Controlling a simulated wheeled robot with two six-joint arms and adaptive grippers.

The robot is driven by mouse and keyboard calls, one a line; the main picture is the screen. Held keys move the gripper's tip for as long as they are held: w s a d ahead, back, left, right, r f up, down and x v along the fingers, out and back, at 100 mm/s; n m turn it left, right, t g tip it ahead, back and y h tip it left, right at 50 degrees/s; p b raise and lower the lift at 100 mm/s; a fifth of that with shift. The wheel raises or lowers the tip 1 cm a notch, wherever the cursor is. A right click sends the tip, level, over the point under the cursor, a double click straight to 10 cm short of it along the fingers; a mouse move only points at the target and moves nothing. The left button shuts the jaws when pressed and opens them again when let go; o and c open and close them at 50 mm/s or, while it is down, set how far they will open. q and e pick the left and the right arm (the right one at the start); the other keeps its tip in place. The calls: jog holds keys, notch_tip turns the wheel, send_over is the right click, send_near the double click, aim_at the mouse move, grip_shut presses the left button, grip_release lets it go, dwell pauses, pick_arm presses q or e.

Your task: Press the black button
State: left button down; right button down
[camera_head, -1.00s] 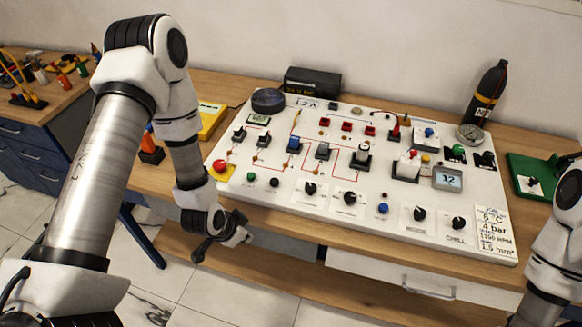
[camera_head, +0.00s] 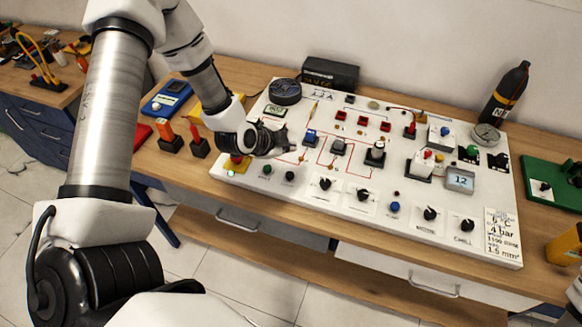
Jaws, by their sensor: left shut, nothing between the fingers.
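The black button (camera_head: 289,176) is a small round knob near the front left of the white panel (camera_head: 300,215). A dark green button (camera_head: 267,169) sits just left of it. My left gripper (camera_head: 284,140) is shut and empty. It hangs over the left part of the panel, behind and above the black button in the picture, and apart from it. The gripper and wrist cover the switches at the panel's left. My right gripper is not in view.
A yellow base (camera_head: 238,163) at the panel's left corner is partly hidden by my wrist. Black rotary knobs (camera_head: 325,184) and a blue button (camera_head: 395,207) line the front. A black bottle (camera_head: 506,95) stands at the back right. Orange-topped blocks (camera_head: 168,136) stand left of the panel.

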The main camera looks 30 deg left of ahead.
pick_arm(q)
jog(key=b, duration=0.7)
send_over(289, 176)
notch_tip(289, 176, down, 8)
jog(key=shift+r, duration=0.2)
jog(key=shift+f+b, duration=0.5)
jog(key=shift+f, duration=0.1)
jog(key=shift+f, duration=0.4)
jog(key=shift+f+b, duration=0.45)
jog(key=shift+f, duration=0.1)
dwell(0.7)
jog(key=shift+r, duration=0.15)
jog(key=shift+r+p, duration=0.85)
jog(key=shift+p, duration=0.15)
